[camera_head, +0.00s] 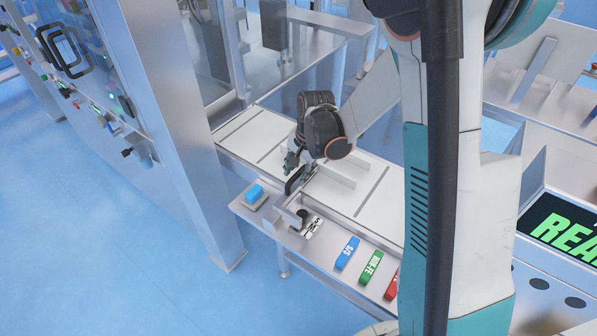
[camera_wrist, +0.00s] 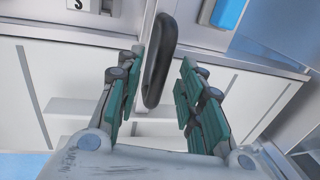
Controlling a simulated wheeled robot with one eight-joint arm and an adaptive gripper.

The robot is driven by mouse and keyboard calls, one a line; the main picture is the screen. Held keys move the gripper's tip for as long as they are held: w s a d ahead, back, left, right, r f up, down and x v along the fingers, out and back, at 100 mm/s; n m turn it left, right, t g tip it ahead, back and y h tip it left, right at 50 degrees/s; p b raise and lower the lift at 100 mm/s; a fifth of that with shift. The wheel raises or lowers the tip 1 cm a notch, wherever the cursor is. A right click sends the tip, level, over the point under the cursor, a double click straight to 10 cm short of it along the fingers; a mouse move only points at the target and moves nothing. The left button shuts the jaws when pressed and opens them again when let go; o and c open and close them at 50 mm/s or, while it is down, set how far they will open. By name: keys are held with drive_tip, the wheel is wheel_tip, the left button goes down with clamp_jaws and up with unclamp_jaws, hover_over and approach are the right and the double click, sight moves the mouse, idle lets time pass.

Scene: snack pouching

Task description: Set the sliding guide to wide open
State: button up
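The sliding guide's black loop handle (camera_head: 295,181) stands at the near edge of the white conveyor in the head view. In the wrist view the handle (camera_wrist: 158,62) rises between the two green fingers, with a gap on each side. My gripper (camera_wrist: 159,97) is open, and its fingers do not appear to touch the handle. In the head view my gripper (camera_head: 294,164) is just above and behind the handle, partly covered by my wrist. A pale guide rail (camera_head: 331,173) lies on the conveyor to the right; its link to the handle is unclear.
A black knob (camera_head: 302,214) and a marked scale plate (camera_head: 313,228) sit on the near ledge. A blue block (camera_head: 254,192) is at left. Blue (camera_head: 347,253), green (camera_head: 371,267) and red (camera_head: 391,286) labelled pieces are at right. A metal post (camera_head: 170,110) stands at left.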

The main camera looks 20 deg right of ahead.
drive_tip(key=shift+c, duration=0.6)
clamp_jaws()
hover_over(284, 200)
drive_tip(key=shift+b, duration=0.4)
drive_tip(key=shift+o, duration=0.6)
unclamp_jaws()
drive_tip(key=shift+a, duration=0.2)
drive_tip(key=shift+d, duration=0.1)
drive_tip(key=shift+r, duration=0.15)
drive_tip(key=shift+r, duration=0.25)
wheel_tip(284, 200, up, 11)
drive_tip(key=s+d, duration=0.1)
drive_tip(key=s, duration=0.1)
drive_tip(key=shift+d, duration=0.2)
